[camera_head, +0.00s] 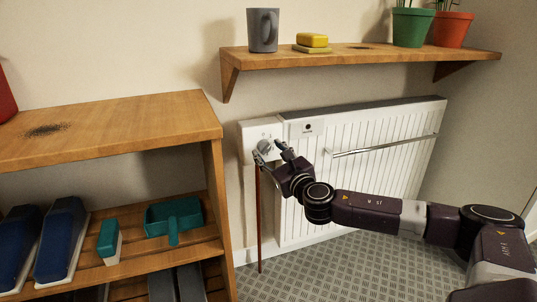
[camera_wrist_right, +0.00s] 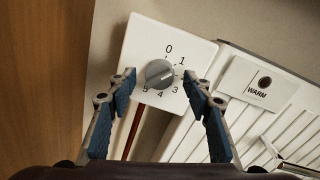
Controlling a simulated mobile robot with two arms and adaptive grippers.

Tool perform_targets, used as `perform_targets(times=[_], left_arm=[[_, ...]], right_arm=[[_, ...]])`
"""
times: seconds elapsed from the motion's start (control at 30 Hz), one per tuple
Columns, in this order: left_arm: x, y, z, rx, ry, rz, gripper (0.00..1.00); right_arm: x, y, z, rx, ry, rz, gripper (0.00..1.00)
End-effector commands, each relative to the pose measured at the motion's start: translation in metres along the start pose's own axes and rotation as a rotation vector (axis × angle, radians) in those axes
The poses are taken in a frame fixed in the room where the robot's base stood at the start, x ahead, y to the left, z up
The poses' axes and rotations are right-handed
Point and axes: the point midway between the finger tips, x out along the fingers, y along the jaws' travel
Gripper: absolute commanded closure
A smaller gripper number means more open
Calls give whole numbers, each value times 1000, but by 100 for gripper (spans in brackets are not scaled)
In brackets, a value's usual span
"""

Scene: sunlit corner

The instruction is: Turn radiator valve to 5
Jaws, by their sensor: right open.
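The radiator valve is a round grey knob (camera_wrist_right: 159,74) on a white square plate (camera_wrist_right: 140,40) marked with numbers from 0 to 5. I cannot clearly tell which number the knob points to. My right gripper (camera_wrist_right: 158,86) is open, with one blue-padded finger on either side of the knob, and the fingers look apart from it. In the head view the right gripper (camera_head: 272,147) is in front of the white valve box (camera_head: 256,128) and partly covers it, with the knob (camera_head: 264,145) showing near the fingertips. My left gripper is not in view.
The white radiator (camera_head: 375,160) with a towel bar (camera_head: 385,146) stands right of the valve, beside a "WARM" label (camera_wrist_right: 257,92). A wooden shelf unit (camera_head: 110,125) is close on the left.

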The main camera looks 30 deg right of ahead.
Motion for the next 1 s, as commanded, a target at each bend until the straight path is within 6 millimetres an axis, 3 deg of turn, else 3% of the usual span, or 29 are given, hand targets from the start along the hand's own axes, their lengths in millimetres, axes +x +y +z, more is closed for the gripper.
perform_targets(times=[0.37,0.73,1.0], left_arm=[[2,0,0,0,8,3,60],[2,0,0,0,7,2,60],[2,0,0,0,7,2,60]], right_arm=[[6,0,0,0,0,1,54],[6,0,0,0,0,0,95],[6,0,0,28,-2,-1,96]])
